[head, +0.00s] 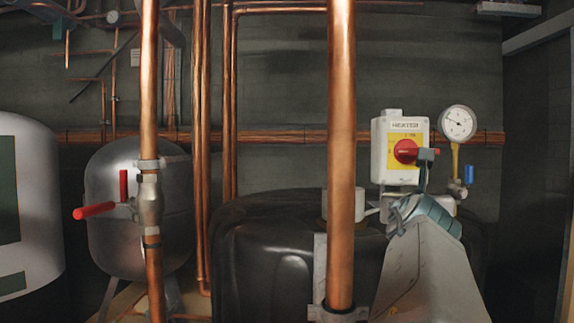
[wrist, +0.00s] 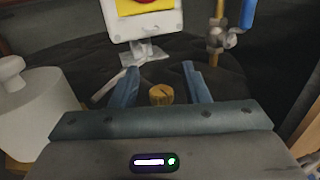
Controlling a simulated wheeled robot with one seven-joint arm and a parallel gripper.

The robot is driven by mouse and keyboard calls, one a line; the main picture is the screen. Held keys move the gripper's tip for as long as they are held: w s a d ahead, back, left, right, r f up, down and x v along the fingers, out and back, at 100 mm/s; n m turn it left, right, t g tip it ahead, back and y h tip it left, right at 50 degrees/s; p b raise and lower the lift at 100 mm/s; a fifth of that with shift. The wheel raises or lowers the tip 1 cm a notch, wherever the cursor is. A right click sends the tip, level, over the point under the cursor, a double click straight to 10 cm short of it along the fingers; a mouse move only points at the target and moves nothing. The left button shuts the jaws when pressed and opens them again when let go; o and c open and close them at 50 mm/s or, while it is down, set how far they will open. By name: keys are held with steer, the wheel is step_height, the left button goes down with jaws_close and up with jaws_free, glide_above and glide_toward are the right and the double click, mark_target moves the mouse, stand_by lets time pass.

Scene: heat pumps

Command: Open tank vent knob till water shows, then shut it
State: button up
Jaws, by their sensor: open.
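A small round brass knob (wrist: 161,95), which looks like the vent knob, is on top of the black tank (head: 265,250) in the wrist view. My gripper (wrist: 158,68) is open, with one blue finger on each side of the knob. There is a visible gap on both sides, and I cannot tell how deep the fingers reach around it. No water shows at the knob. In the head view my arm reaches over the tank below the heater switch, and the knob is not visible there.
A white heater box (head: 399,150) with a red switch stands behind the gripper. To its right are a gauge (head: 458,123) and a blue-handled valve (wrist: 247,15). A white capped cylinder (wrist: 35,110) is close on the left. A thick copper pipe (head: 341,150) rises in front of the tank.

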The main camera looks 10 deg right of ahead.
step_height(320, 180, up, 3)
steer(key=shift+r, duration=0.15)
steer(key=s+d+r+b, duration=0.2)
steer(key=s+d+r, duration=0.4)
steer(key=s, duration=0.3)
steer(key=shift+s+d+r, duration=0.15)
steer(key=shift+s+r, duration=0.2)
steer(key=shift+r, duration=0.05)
